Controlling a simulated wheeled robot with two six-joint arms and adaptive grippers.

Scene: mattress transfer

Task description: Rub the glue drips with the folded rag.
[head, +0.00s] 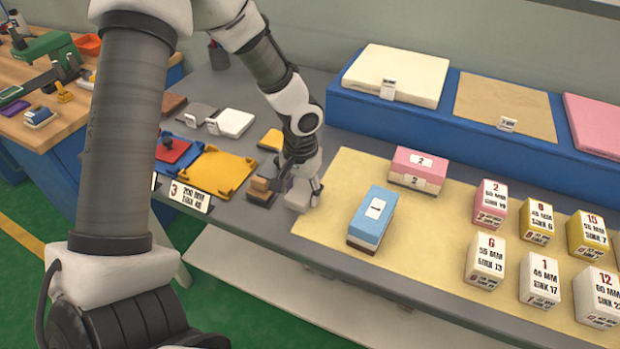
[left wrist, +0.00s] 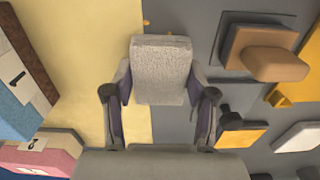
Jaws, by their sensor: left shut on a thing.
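My left gripper (head: 303,182) is shut on the folded rag, a thick pale grey cloth pad. In the left wrist view the rag (left wrist: 160,72) sits between the two fingers of that gripper (left wrist: 160,100). In the head view the rag (head: 299,196) is low over the grey bench beside the cream mat; I cannot tell whether it touches. Small orange glue drips (left wrist: 146,22) show just past the rag's far edge in the left wrist view, near the mat's edge; the rag may hide more. My right gripper is not in view.
A brown-handled block (head: 260,187) stands close left of the gripper. Yellow plates (head: 218,172) lie farther left. On the cream mat (head: 345,170) stand a blue-topped stack (head: 372,215), a pink block (head: 418,165) and several labelled blocks. A raised blue shelf (head: 450,125) runs behind.

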